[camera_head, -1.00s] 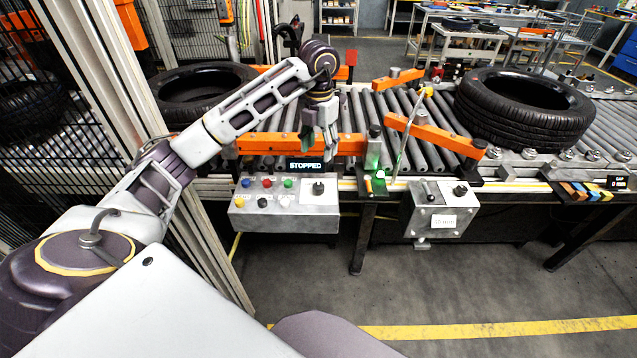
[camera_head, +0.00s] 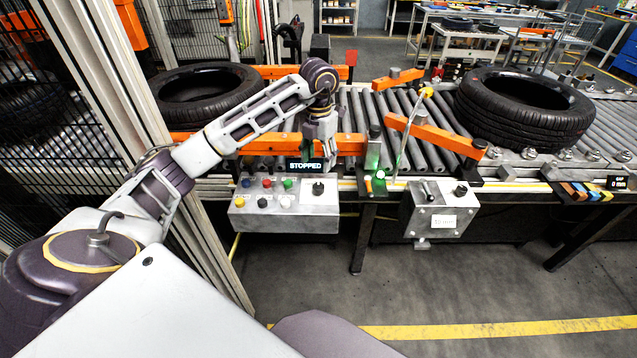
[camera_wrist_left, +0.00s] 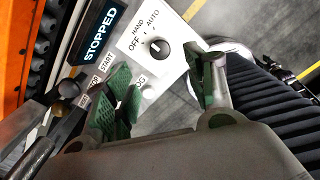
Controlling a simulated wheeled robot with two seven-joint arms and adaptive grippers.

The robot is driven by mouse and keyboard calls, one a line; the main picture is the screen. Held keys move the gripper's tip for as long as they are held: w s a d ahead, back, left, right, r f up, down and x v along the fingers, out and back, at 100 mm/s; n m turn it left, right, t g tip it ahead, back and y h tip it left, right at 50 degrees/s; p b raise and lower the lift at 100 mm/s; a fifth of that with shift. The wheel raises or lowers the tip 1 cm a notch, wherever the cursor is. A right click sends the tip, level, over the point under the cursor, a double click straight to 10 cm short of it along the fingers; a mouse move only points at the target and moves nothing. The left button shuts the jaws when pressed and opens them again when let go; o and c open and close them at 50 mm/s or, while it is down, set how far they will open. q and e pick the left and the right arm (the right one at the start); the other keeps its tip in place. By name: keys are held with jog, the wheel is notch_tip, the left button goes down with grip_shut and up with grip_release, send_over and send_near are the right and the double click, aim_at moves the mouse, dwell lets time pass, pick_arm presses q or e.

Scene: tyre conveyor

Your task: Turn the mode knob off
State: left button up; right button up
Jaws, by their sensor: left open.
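The mode knob (camera_head: 318,188) is a round black knob at the right of the grey control box (camera_head: 285,222). In the left wrist view the knob (camera_wrist_left: 159,49) sits on a pale plate labelled OFF, HAND and AUTO. I cannot tell for sure which label it points to. My left gripper (camera_head: 319,157) is above and behind the box's top edge, close to the knob. In the left wrist view its green-padded fingers (camera_wrist_left: 163,88) are apart and empty, with the knob beyond the gap between them. My right gripper is not in view.
A display (camera_head: 305,165) reading STOPPED stands above the box. Coloured buttons (camera_head: 266,183) lie left of the knob. An orange guide rail (camera_head: 350,143) and the roller conveyor are behind. A second box (camera_head: 438,214) hangs to the right. The floor in front is clear.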

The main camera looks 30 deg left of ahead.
aim_at(319, 186)
pick_arm(q)
jog(key=shift+f+p, duration=0.4)
jog(key=shift+f, duration=4.6)
jog(key=shift+c, duration=0.5)
jog(key=c, duration=1)
